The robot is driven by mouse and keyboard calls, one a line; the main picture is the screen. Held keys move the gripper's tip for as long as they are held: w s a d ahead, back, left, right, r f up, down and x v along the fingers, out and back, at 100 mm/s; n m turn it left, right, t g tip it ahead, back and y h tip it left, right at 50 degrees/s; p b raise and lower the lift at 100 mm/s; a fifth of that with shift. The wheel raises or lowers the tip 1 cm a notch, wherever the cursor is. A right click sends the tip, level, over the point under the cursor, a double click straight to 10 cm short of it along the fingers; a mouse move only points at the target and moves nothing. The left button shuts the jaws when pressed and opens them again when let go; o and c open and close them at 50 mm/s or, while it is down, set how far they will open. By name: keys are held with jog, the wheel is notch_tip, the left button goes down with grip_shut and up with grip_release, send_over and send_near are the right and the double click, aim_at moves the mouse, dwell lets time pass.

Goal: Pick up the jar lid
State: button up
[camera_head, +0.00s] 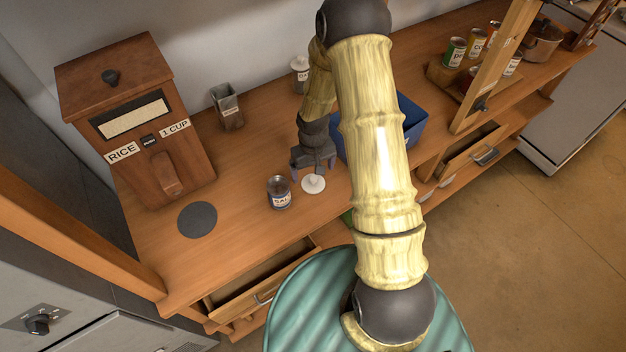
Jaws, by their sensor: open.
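The jar lid (313,185) looks like a small white disc with a raised knob, lying on the wooden counter near its front edge. My gripper (314,170) points down at the lid, its fingers spread and empty, just behind and above it in the picture. I cannot tell whether a finger touches the lid. A white jar (299,66), partly hidden by my arm, stands at the back by the wall.
A blue bin (411,122) is behind my arm. A rice dispenser (140,120), dark round mat (197,219) and grey container (227,106) stand left. An open drawer (262,290) juts out in front.

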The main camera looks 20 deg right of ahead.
aim_at(313, 178)
jog(key=shift+f, duration=0.15)
jog(key=shift+w+d+f+p, duration=0.1)
jog(key=shift+f+p, duration=0.75)
jog(key=shift+p, duration=0.05)
jog(key=shift+w+f+p, duration=0.1)
jog(key=shift+f+p, duration=0.5)
jog(key=shift+f, duration=1.1)
jog(key=shift+c, duration=0.2)
jog(key=c, duration=1)
